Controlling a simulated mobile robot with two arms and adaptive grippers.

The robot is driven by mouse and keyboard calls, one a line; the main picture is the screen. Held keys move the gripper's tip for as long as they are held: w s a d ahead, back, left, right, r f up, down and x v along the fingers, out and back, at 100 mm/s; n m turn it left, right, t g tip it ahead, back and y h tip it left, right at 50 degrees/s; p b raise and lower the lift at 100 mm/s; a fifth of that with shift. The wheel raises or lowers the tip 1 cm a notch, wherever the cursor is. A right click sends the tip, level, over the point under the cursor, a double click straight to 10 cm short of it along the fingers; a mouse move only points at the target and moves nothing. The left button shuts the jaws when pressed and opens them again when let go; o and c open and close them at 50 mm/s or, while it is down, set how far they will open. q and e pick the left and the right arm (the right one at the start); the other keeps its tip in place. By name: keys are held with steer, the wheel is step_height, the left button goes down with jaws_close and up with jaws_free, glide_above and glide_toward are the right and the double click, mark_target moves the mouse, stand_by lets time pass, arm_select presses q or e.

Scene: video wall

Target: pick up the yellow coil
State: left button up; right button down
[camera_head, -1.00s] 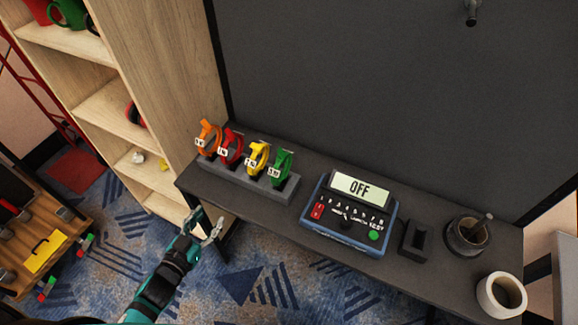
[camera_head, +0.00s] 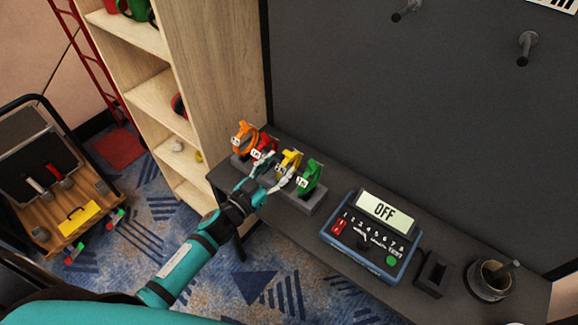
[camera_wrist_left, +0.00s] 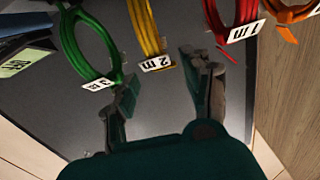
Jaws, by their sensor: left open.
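The yellow coil (camera_head: 291,159) stands in a grey rack (camera_head: 308,200) on the dark shelf, between a red coil (camera_head: 266,143) and a green coil (camera_head: 312,177). My left gripper (camera_head: 272,177) is open at the front of the rack, close to the yellow coil. In the left wrist view the yellow coil (camera_wrist_left: 145,28) with its white "2 m" tag lies ahead of and between the open fingers (camera_wrist_left: 160,92), with a gap to them. The green coil (camera_wrist_left: 92,42) is near the left finger and the red coil (camera_wrist_left: 228,25) near the right one. My right gripper is not in view.
An orange coil (camera_head: 243,137) stands at the rack's left end. A blue control box (camera_head: 370,238) reading "OFF" sits right of the rack, then a black holder (camera_head: 433,273) and a dark pot (camera_head: 489,281). A wooden shelf unit (camera_head: 205,80) rises at left.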

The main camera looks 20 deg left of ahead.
mark_target(285, 162)
arm_select(q)
steer(key=p+x, duration=0.1)
steer(key=x, duration=0.4)
steer(key=shift+w+d+f, duration=0.1)
steer(key=shift+w+f, duration=0.05)
steer(key=shift+w, duration=0.05)
jaws_close()
